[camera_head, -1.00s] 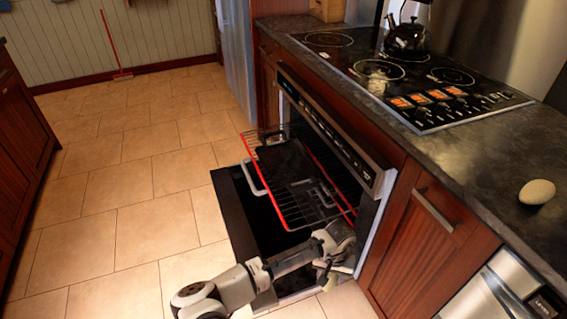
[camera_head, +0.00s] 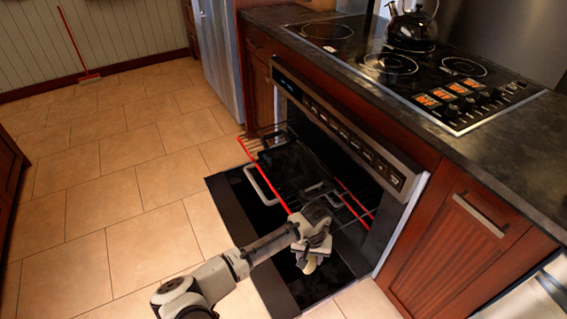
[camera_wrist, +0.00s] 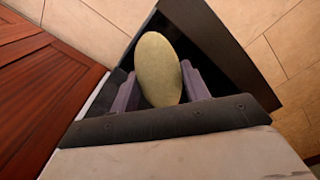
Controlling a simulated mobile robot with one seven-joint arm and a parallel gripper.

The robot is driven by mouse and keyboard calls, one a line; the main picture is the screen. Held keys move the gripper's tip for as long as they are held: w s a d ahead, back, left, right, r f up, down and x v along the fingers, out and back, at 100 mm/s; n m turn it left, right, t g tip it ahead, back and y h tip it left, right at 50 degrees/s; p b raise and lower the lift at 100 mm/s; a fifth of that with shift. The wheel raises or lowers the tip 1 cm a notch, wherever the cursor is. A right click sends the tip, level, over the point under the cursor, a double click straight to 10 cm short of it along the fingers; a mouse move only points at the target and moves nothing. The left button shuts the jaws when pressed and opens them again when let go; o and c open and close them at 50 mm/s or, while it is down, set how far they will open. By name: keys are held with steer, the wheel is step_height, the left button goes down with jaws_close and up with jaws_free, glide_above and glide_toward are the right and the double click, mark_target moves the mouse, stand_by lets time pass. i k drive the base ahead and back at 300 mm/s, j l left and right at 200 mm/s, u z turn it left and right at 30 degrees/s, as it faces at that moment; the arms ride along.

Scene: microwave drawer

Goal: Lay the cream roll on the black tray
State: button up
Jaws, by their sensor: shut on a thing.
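The cream roll (camera_wrist: 158,70) is a smooth, pale yellowish oval. My gripper (camera_wrist: 160,92) is shut on it, with a finger on each side, and the roll stands out beyond the fingertips. In the head view my gripper (camera_head: 314,252) hangs over the near part of the open oven door, and the roll's pale end (camera_head: 309,265) shows below it. The black tray (camera_head: 290,168) lies on the pulled-out oven rack, behind and left of my gripper. My arm hides part of the rack's near side. The roll is apart from the tray.
The rack has red side rails (camera_head: 268,177). The oven door (camera_head: 228,205) is folded down beneath it. The oven's control panel (camera_head: 340,125) and a wooden cabinet (camera_head: 465,235) stand to the right. A kettle (camera_head: 412,28) sits on the cooktop. Tiled floor (camera_head: 120,190) is open at left.

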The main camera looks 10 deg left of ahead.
mark_target(288, 158)
steer(key=i+j, duration=0.1)
steer(key=j, duration=0.35)
steer(key=i+j, duration=0.15)
steer(key=j, duration=0.25)
steer(key=i+j, duration=0.1)
steer(key=j, duration=0.35)
steer(key=i+j, duration=0.15)
steer(key=j, duration=0.25)
steer(key=i+j, duration=0.1)
steer(key=j, duration=0.35)
steer(key=i+j, duration=0.15)
steer(key=j, duration=0.3)
steer(key=i+j, duration=0.1)
steer(key=j, duration=0.3)
steer(key=i+j, duration=0.15)
steer(key=j, duration=0.3)
steer(key=j+z, duration=0.3)
steer(key=i+j+z, duration=0.1)
steer(key=z, duration=0.15)
steer(key=k+j, duration=0.05)
steer(key=j, duration=0.05)
